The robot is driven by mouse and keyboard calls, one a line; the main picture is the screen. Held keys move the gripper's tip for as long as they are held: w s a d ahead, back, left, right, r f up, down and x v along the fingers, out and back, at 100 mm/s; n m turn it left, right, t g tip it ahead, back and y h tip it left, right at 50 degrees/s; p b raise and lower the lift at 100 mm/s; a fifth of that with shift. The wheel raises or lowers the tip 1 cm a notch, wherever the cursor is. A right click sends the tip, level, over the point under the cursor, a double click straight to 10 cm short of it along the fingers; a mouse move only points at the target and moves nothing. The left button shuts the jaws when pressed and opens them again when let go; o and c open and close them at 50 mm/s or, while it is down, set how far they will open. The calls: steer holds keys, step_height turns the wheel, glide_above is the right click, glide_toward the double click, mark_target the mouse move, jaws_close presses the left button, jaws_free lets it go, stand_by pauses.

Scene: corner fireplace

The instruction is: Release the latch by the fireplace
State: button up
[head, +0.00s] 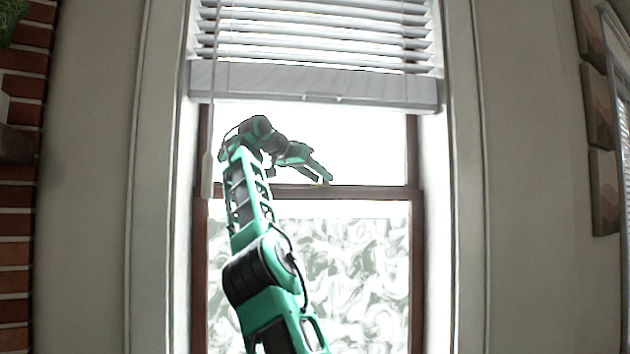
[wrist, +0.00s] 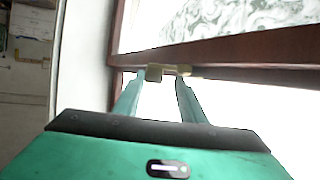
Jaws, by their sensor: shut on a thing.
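The latch is a small brass-coloured piece (wrist: 155,72) on the dark wooden rail across the middle of the window. In the wrist view the tips of my gripper (wrist: 161,77) are on either side of it, and the gripper is shut on it. Part of the latch extends to the right past the right finger. In the head view my gripper (head: 324,178) reaches down to the window's middle rail (head: 370,187). The latch is too small there to make out its position.
White blinds (head: 315,82) hang across the top of the window, with a pale wand (head: 207,170) at the left. Window frame and trim stand on both sides. A brick surround (head: 18,240) is at far left, and pictures (head: 603,190) hang at right.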

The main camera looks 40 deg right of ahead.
steer(key=shift+w+a, duration=0.2)
steer(key=shift+w, duration=0.15)
steer(key=o, duration=1)
steer(key=shift+w, duration=0.1)
steer(key=shift+c, duration=0.2)
steer(key=shift+o, duration=0.5)
steer(key=shift+s, duration=0.2)
steer(key=v, duration=0.7)
steer(key=shift+w+a+r, duration=0.25)
